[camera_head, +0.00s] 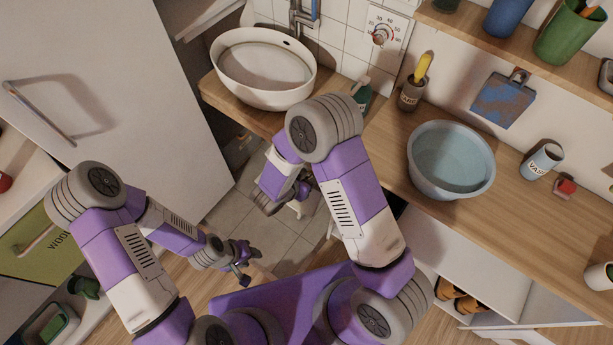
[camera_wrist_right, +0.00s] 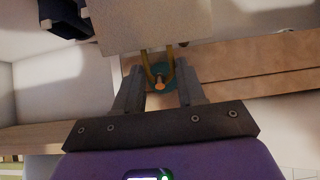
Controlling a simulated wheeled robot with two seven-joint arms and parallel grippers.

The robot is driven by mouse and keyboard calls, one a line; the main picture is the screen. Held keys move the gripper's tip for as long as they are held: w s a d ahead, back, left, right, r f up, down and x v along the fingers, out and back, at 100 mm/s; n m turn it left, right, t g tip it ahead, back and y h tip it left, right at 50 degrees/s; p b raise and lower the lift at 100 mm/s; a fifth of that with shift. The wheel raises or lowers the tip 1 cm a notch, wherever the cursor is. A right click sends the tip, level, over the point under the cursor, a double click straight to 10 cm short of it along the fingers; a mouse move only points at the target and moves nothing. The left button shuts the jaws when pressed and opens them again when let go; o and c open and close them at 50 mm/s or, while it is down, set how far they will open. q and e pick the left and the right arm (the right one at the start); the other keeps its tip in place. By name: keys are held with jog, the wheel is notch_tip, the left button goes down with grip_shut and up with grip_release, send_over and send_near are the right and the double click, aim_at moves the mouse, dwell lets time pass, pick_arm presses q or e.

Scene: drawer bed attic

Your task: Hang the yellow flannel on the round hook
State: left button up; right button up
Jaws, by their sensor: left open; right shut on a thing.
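My right gripper (camera_wrist_right: 158,84) is shut on a yellow loop (camera_wrist_right: 170,68) between its fingers. The loop meets a dull pale square panel (camera_wrist_right: 150,22), which appears to be the yellow flannel in shade. Something teal and orange-tipped shows by the loop; I cannot tell what it is. In the head view the right gripper (camera_head: 300,190) is low in front of the counter, partly hidden by its arm. My left gripper (camera_head: 243,262) is open and empty over the floor. I cannot make out the round hook. A blue flannel (camera_head: 502,100) hangs from a wall hook (camera_head: 519,76).
A basin (camera_head: 266,68) and a blue-grey bowl (camera_head: 451,160) stand on the wooden counter (camera_head: 395,130). A dark cup (camera_head: 411,95) holding a yellow item, a green bottle (camera_head: 362,94) and a vase (camera_head: 541,160) stand nearby. A dial (camera_head: 381,37) is on the tiled wall.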

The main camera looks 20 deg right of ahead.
jog(key=o, duration=0.8)
jog(key=p+v, duration=0.3)
jog(key=v, duration=0.5)
jog(key=f+y, duration=0.1)
jog(key=f, duration=0.1)
jog(key=w+d+f+n+y, duration=0.1)
jog(key=f, duration=0.1)
jog(key=d+f+n+y, duration=0.1)
jog(key=f, duration=0.1)
jog(key=shift+w+y, duration=0.3)
jog(key=shift+w, duration=0.05)
jog(key=f+y, duration=0.1)
jog(key=s+f+n+y, duration=0.1)
jog(key=s+f+g+y, duration=0.1)
jog(key=shift+f+n, duration=0.35)
jog(key=shift+n, duration=0.05)
jog(key=s+f+n+g+y, duration=0.1)
jog(key=s, duration=0.3)
jog(key=s+f+n+g+y, duration=0.1)
jog(key=s+g+y, duration=0.1)
jog(key=s, duration=0.2)
jog(key=s+f+n+g+y, duration=0.1)
jog(key=s+n+y, duration=0.1)
jog(key=s, duration=0.2)
jog(key=shift+s+a+f+g, duration=0.15)
jog(key=shift+f+g, duration=0.1)
jog(key=shift+g, duration=0.05)
